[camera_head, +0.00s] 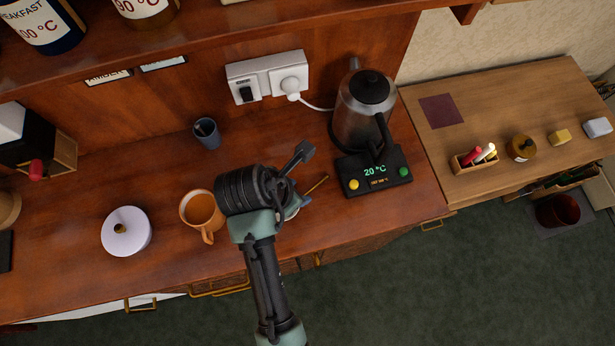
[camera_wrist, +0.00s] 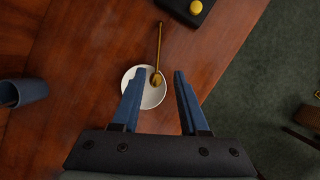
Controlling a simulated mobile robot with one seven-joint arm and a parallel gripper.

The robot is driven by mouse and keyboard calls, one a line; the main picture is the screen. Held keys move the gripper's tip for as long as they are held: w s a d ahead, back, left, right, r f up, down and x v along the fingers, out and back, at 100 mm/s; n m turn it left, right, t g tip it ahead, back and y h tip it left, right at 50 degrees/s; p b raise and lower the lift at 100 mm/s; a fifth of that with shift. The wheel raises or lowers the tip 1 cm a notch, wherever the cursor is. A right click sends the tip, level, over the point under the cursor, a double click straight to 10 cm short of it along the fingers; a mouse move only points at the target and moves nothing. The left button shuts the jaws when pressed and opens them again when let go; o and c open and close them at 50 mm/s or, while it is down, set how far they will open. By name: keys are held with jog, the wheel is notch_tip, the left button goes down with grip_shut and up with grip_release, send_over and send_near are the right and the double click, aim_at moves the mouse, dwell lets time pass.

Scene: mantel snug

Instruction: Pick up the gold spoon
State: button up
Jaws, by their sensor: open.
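The gold spoon (camera_wrist: 159,55) lies with its bowl in a small white dish (camera_wrist: 152,98) and its handle reaching out past the rim, in the wrist view. In the head view only part of the spoon's handle (camera_head: 317,186) shows beside my arm; most of the dish is hidden there. My gripper (camera_wrist: 159,76) is open, its two blue fingers apart above the dish. The left finger overlaps the dish in the picture, and the spoon's bowl appears between the fingertips. The fingers hold nothing. I cannot tell the exact height above the dish.
A kettle (camera_head: 364,112) stands on its black base (camera_head: 373,171) right of the gripper. An orange mug (camera_head: 203,211), a white lidded pot (camera_head: 126,232) and a dark blue cup (camera_head: 206,132) stand to the left. The counter's front edge is near.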

aim_at(308, 191)
jog(key=x, duration=0.9)
jog(key=shift+w+a+f, duration=0.1)
jog(key=shift+f, duration=0.2)
grip_shut()
